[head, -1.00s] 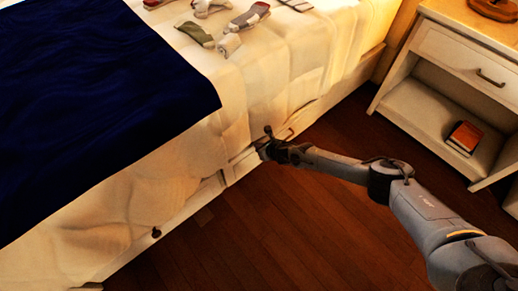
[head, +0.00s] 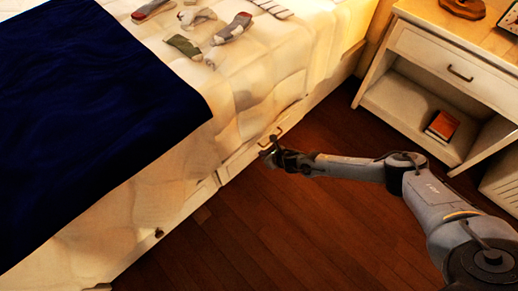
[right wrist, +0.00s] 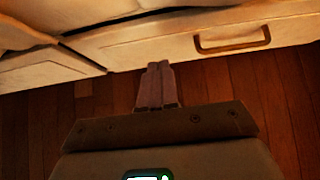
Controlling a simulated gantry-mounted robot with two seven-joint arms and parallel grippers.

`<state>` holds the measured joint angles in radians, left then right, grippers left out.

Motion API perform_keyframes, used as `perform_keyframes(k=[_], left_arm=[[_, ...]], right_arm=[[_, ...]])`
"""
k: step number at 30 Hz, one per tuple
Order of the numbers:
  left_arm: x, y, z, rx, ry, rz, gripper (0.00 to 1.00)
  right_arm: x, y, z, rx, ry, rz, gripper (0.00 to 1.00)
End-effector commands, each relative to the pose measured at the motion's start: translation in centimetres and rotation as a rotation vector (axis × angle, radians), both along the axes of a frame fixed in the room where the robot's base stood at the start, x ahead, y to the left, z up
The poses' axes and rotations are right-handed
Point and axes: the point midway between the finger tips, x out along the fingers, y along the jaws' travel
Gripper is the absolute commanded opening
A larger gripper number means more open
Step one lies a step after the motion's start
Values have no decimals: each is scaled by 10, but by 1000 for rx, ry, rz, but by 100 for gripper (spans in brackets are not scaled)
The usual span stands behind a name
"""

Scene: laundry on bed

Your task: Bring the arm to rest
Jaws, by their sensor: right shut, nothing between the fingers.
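My right gripper (head: 268,152) is in front of the bed's side, close to a drawer front with a handle. In the right wrist view its fingers (right wrist: 157,76) are together with nothing between them. The drawer front (right wrist: 180,38) lies just beyond the fingertips, and its handle (right wrist: 233,38) is to their right; the fingers do not hold it. Whether the fingertips touch the drawer front I cannot tell. My right arm stretches from the lower right over the floor. My left gripper is not in view.
The bed (head: 160,190) has a dark blue blanket (head: 90,110) and several socks (head: 232,28) on top. A white nightstand (head: 425,65) at the right holds a red book (head: 442,125) on its shelf. Wooden floor (head: 260,225) is clear between bed and nightstand.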

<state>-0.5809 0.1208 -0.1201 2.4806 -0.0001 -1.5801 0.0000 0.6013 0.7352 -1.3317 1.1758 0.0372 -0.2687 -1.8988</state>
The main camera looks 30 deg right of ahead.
Motion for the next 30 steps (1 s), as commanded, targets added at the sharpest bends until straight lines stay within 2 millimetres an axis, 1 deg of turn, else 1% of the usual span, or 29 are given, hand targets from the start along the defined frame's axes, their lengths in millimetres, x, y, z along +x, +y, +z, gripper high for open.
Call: perform_keyframes(k=[1, 3, 8, 11, 14, 17, 19, 20, 21, 23, 24, 26, 27, 29, 30], left_arm=[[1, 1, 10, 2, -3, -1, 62], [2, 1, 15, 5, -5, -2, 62], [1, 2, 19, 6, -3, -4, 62], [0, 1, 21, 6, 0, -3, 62], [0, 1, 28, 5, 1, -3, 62], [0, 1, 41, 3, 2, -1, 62], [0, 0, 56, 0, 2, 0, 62], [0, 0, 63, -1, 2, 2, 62], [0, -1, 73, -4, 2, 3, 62], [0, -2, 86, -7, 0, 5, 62], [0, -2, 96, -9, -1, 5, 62], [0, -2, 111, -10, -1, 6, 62], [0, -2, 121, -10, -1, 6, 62], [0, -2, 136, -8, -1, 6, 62], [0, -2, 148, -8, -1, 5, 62]], right_arm=[[-7, -1, 9, 0, 2, 1, 0], [-13, -3, 13, -1, 3, 0, 0], [-21, -4, 18, 0, 2, 0, 0], [-27, -5, 17, -1, 10, 0, 0], [-44, -2, 10, 2, 38, 2, 0], [-77, 12, -5, 20, 92, 9, 0], [-109, 33, -13, 57, 141, 7, 0], [-122, 47, -14, 84, 160, 5, 0], [-140, 69, -12, 127, 183, 4, 0], [-164, 105, -3, 205, 210, -2, 0], [-180, 130, 7, 259, 228, -11, 0], [-200, 167, 28, 344, 252, -36, 0], [-213, 190, 45, 402, 271, -67, 0], [-228, 220, 76, 503, 303, -141, 0], [-236, 238, 102, 580, 329, -213, 0]])
